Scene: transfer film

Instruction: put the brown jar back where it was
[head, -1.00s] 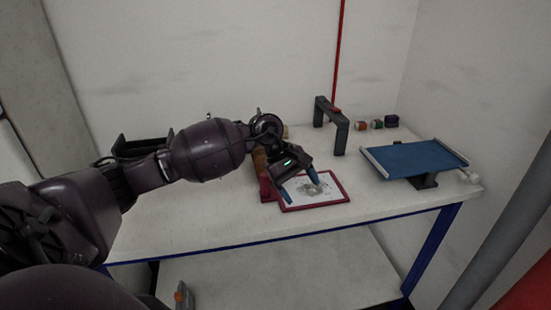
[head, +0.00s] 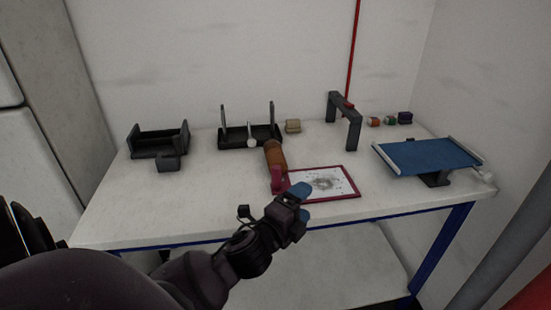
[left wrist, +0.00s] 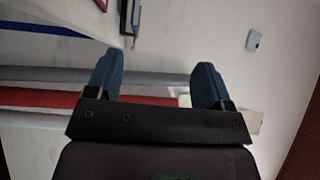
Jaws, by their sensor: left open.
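The brown jar (head: 275,154) is on the white table, just behind a crimson bracket (head: 277,181) at the left end of a red-framed mat (head: 345,195). I cannot tell whether it stands upright or leans. My left gripper (head: 303,203) is open and empty, nearer to me than the jar and apart from it. In the head view it overlaps the mat's front left corner. In the left wrist view its two blue fingers (left wrist: 157,85) are spread with nothing between them; the jar is not seen there. My right gripper is not in view.
A black tray (head: 158,143) and a black rack with two posts (head: 250,136) stand at the back left. A grey arch (head: 347,122), several small coloured pots and a blue sloped platform (head: 430,154) are to the right. The table's front left is clear.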

